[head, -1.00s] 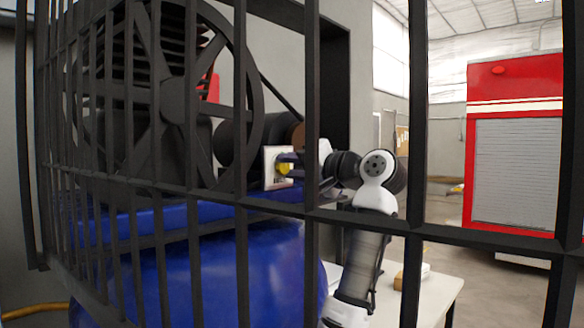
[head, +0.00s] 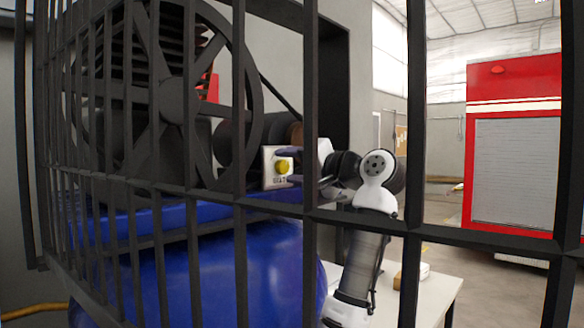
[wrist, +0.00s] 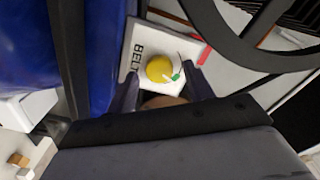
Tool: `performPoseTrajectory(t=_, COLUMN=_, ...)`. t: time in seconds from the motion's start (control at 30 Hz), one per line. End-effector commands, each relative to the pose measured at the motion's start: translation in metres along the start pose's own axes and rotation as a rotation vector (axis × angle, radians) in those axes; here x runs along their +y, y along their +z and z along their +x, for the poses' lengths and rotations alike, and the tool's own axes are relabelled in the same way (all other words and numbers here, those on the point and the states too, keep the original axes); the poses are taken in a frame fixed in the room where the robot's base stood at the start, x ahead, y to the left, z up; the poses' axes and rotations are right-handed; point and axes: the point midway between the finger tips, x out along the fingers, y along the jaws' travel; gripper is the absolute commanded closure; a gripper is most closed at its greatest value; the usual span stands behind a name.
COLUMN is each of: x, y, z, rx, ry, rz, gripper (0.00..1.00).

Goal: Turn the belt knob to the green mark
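The belt knob is a round yellow knob (head: 282,167) on a white plate (head: 268,181) beside the black wheel. In the wrist view the knob (wrist: 160,68) sits on the plate marked BELT (wrist: 136,52). A green mark (wrist: 176,77) shows at its lower right edge and a red mark (wrist: 204,56) farther right. I cannot tell clearly where the knob points. My gripper (wrist: 161,78) is open, with one finger on each side of the knob and a gap to both. In the head view my gripper (head: 291,167) reaches the plate from the right.
A black barred guard (head: 312,120) stands between the head camera and the plate. The spoked wheel (head: 172,100) is close to the plate, above a blue tank (head: 240,265). A white table (head: 435,296) stands at the lower right.

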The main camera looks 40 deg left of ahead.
Motion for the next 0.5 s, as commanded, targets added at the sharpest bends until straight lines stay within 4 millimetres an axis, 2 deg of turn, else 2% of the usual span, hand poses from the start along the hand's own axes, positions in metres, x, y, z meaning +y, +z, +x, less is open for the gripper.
performPoseTrajectory(t=0.27, x=0.002, y=0.000, z=-0.007, rx=0.001, ry=0.000, rz=-0.001, gripper=0.48)
performPoseTrajectory(t=0.37, x=0.003, y=0.001, z=-0.021, rx=0.003, ry=-0.001, rz=-0.002, gripper=0.48)
performPoseTrajectory(t=0.5, x=0.004, y=0.002, z=-0.052, rx=0.004, ry=-0.001, rz=-0.002, gripper=0.48)
